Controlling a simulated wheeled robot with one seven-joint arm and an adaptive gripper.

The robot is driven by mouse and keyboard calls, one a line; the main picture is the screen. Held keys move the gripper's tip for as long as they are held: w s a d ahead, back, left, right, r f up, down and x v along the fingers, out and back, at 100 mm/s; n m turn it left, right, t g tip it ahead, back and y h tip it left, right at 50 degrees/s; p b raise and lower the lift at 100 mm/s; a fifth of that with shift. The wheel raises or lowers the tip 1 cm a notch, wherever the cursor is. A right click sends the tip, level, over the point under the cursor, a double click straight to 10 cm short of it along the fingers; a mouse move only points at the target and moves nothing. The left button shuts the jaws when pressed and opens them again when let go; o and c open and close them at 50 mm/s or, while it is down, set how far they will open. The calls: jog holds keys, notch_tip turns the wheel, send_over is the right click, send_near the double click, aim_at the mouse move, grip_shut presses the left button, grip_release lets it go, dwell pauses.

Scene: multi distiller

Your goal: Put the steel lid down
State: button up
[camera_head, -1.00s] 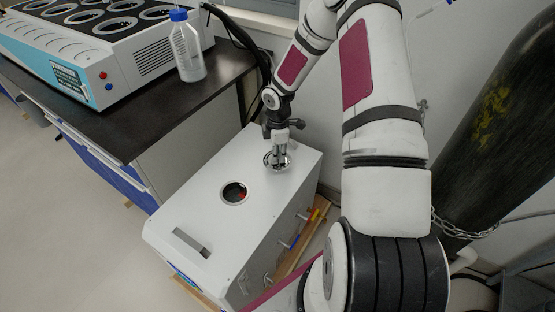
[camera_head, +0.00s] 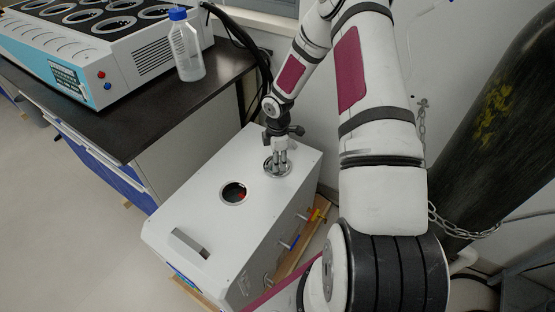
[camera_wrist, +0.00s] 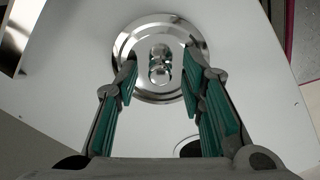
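The steel lid (camera_head: 269,170) lies flat on the top of the white box, toward its back right. In the wrist view it is a shiny round disc (camera_wrist: 152,29) with a small knob (camera_wrist: 160,66) at its middle. My gripper (camera_head: 278,161) points down over the lid. In the wrist view its two green-padded fingers (camera_wrist: 160,70) stand on either side of the knob, with a visible gap on each side. Nothing is held between them.
The white box (camera_head: 210,220) has an open round hole (camera_head: 234,192) beside the lid and a slot handle near its front. A black bench (camera_head: 150,115) with a plastic bottle (camera_head: 187,50) stands to the left. A chained dark cylinder (camera_head: 490,120) stands at the right.

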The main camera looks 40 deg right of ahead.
jog(key=s+a+r+m+h+p, duration=0.1)
jog(key=s+a+r+m, duration=0.1)
jog(key=r, duration=1.1)
jog(key=s+a+r+m+h+p, duration=0.1)
jog(key=s+r, duration=0.2)
jog(key=r, duration=1)
jog(key=s+a+r+m, duration=0.4)
jog(key=s+a+r, duration=0.2)
jog(key=s+r, duration=0.3)
jog(key=s+a+r+m+t+y, duration=0.1)
jog(key=s+a+r+m, duration=0.2)
jog(key=s, duration=0.6)
jog(key=s+a+r+m+t+y, duration=0.1)
jog(key=s+a+r+m, duration=0.2)
jog(key=s+a, duration=0.3)
jog(key=s, duration=0.3)
jog(key=shift+a+r+m, duration=0.3)
jog(key=shift+a+r, duration=0.05)
notch_tip(320, 180, up, 10)
jog(key=t+p, duration=0.2)
jog(key=p, duration=0.7)
jog(key=shift+d+r, duration=0.15)
jog(key=shift+r, duration=0.05)
